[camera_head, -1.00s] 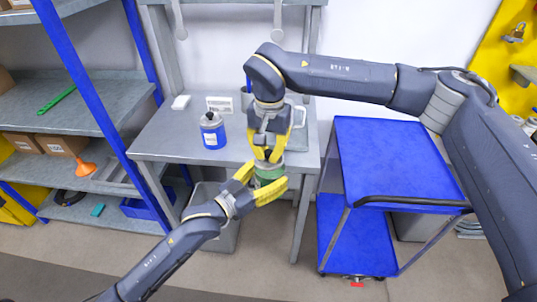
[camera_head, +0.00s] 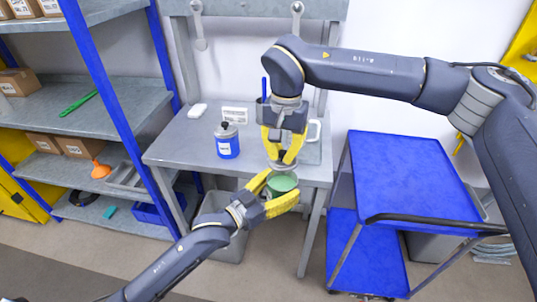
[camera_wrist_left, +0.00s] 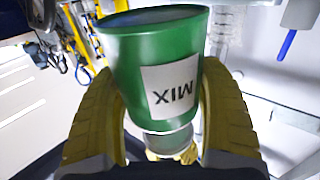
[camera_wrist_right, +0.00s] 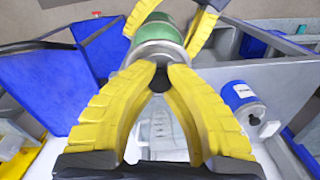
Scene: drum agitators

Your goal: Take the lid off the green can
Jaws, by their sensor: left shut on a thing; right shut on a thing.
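The green can (camera_head: 284,185) is held between the yellow fingers of my left gripper (camera_head: 283,187), in front of the workbench. In the left wrist view, the can (camera_wrist_left: 150,60) shows a white label reading MIX, upside down in the picture. My right gripper (camera_head: 281,158) points down above the can and is shut on the knob of the grey lid (camera_head: 283,166). The lid appears just above the can, apart from it, and the can's green open top shows. In the right wrist view, the lid (camera_wrist_right: 155,52) is at the fingertips, with the green can beyond it.
A blue can with a grey lid (camera_head: 228,143) stands on the grey workbench (camera_head: 185,145). A blue cart (camera_head: 410,175) stands to the right and a blue-framed shelf to the left. A grey bin (camera_head: 228,240) is below the bench.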

